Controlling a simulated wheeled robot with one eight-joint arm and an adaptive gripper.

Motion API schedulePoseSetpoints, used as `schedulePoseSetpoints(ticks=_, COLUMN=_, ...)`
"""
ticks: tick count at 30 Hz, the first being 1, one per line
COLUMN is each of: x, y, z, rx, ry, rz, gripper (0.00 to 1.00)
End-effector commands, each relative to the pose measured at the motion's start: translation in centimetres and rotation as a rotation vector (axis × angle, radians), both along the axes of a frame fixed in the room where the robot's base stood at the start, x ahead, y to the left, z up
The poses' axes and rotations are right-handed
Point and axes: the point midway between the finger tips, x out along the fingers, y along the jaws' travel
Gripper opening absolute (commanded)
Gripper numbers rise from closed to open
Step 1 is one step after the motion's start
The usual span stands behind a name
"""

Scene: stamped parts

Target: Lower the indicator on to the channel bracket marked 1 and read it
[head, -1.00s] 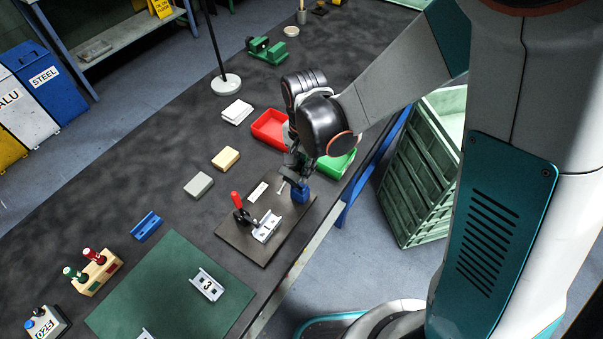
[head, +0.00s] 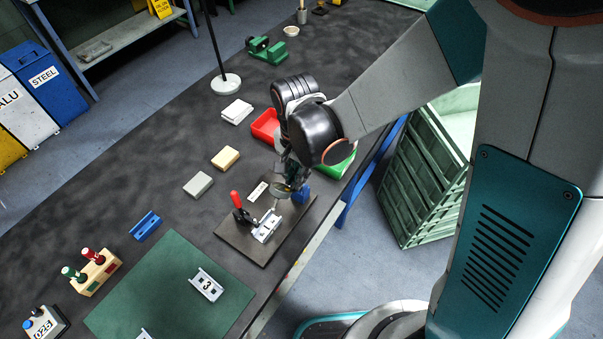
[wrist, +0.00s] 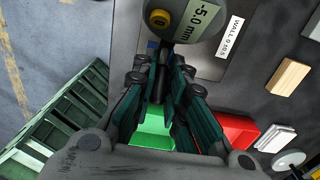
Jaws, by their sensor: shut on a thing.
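The channel bracket marked 1 (head: 266,228) is a silver part on a dark fixture plate (head: 240,240), beside a red-handled toggle clamp (head: 236,200). My gripper (head: 291,178) is shut on the indicator (head: 279,187), a round grey gauge, and holds it near the bracket's upper end. In the wrist view the indicator (wrist: 192,32) sits at the tips of my gripper (wrist: 166,62), and its display reads -5.0 mm. The wrist view does not show the bracket. I cannot tell whether the indicator's tip touches it.
A blue block (head: 302,194) stands on the plate close right of the indicator. A white label (head: 258,191) beginning "WALL" lies on the plate. A bracket marked 3 (head: 207,285) lies on the green mat (head: 165,270). Red (head: 265,125) and green bins stand behind my gripper.

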Motion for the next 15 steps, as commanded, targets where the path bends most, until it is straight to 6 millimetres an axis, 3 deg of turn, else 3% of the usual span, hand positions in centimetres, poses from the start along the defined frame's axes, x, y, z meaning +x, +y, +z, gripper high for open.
schedulePoseSetpoints(ticks=15, x=-1.27, y=1.04, z=-0.44, rx=0.003, ry=0.003, rz=0.002, gripper=0.00)
